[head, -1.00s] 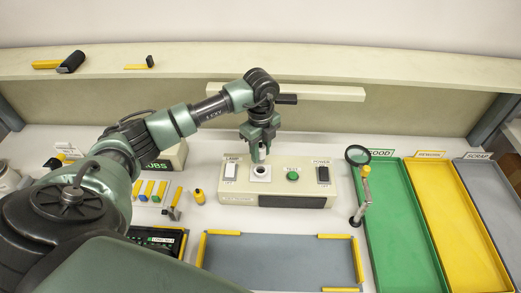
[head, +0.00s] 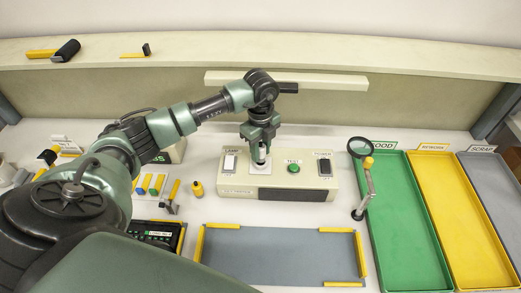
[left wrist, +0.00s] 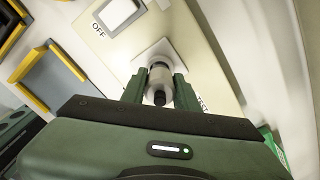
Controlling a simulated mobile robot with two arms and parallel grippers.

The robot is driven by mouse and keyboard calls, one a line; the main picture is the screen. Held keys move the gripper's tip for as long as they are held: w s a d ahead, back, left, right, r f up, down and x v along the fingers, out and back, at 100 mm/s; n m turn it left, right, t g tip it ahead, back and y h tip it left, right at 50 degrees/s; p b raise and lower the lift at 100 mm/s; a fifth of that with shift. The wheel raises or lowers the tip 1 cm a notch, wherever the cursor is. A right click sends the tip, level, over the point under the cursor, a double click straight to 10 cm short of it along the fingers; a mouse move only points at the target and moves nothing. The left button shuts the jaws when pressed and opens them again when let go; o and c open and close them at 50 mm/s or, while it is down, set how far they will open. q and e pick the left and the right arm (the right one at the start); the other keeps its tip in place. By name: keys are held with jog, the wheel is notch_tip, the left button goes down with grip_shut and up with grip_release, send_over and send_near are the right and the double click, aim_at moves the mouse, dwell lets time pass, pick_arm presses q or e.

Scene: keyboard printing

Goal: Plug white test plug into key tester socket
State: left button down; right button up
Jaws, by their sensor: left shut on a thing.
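The cream key tester box (head: 235,182) stands at the back middle of the bench. Its socket has a white square plate (head: 252,168), between the lamp switch and the green test button. My left gripper (head: 260,158) points down over the socket and is shut on the white test plug (head: 261,154). In the left wrist view the plug (left wrist: 160,77) stands between the two fingers, its dark end toward the camera. Its far end meets the socket plate (left wrist: 146,56); the plug hides the hole, so I cannot tell how deep it sits. My right gripper is not in view.
The tester carries a lamp switch (head: 230,163), a green test button (head: 293,168) and a power switch (head: 324,167). A magnifier (head: 362,148) stands to its right, beside the green tray (head: 390,222). A grey mat (head: 280,252) lies bare in front.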

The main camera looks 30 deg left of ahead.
aim_at(261, 146)
pick_arm(q)
jog(key=shift+f+b, duration=0.45)
jog(key=shift+f, duration=0.1)
dwell(1.4)
jog(key=shift+f+b, duration=0.55)
jog(key=shift+f, duration=0.2)
jog(key=c, duration=1)
grip_release()
jog(key=shift+o, duration=0.2)
notch_tip(261, 146, up, 6)
jog(key=p, duration=0.4)
jog(key=shift+r+p, duration=0.2)
jog(key=shift+p, duration=0.1)
jog(key=shift+f, duration=0.1)
jog(key=shift+f, duration=0.15)
